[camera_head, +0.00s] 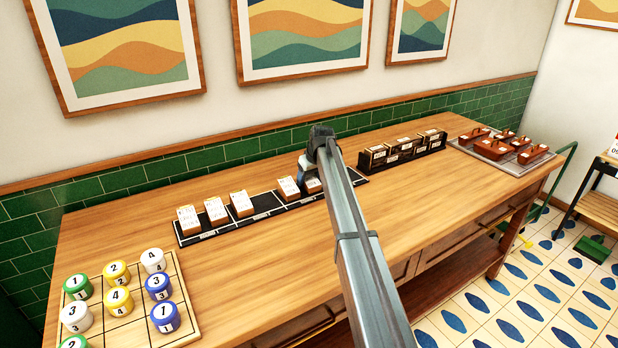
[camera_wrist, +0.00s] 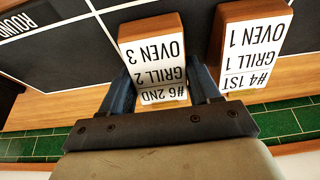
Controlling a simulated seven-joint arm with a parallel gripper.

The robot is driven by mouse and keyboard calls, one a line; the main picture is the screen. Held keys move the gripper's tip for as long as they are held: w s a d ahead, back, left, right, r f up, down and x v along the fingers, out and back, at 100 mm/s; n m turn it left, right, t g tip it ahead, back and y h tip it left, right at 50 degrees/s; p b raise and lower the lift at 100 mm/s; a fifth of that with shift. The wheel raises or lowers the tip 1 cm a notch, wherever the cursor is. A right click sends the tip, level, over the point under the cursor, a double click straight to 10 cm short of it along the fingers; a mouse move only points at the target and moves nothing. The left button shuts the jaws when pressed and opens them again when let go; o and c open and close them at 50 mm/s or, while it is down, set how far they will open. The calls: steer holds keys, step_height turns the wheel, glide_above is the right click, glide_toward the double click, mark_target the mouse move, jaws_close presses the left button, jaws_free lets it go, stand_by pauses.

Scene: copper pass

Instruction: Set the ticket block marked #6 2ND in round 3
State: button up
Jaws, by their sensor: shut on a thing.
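The ticket block marked #6 2ND, GRILL 2, OVEN 3 (camera_wrist: 152,50) is between the two fingers of my gripper (camera_wrist: 162,78) in the wrist view, its text upside down there. My gripper is shut on it. In the head view my gripper (camera_head: 308,168) is over the right part of the long black board (camera_head: 262,206), and the held block (camera_head: 313,186) shows partly below it. I cannot tell whether the block touches the board. A block marked #4 1ST, GRILL 1, OVEN 1 (camera_wrist: 258,45) stands beside it, apart. A partly cut-off ROUND label (camera_wrist: 16,22) shows at left in the wrist view.
Several ticket blocks (camera_head: 215,210) stand on the board's left part, with bare board between. A dark rack of blocks (camera_head: 403,150) and a tray of brown-handled things (camera_head: 505,143) are to the right. A grid board with numbered pots (camera_head: 190,318) is front left. Green tiles back the counter.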

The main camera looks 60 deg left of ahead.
steer(key=o, duration=1.1)
steer(key=v, duration=1.2)
steer(key=shift+r, duration=0.1)
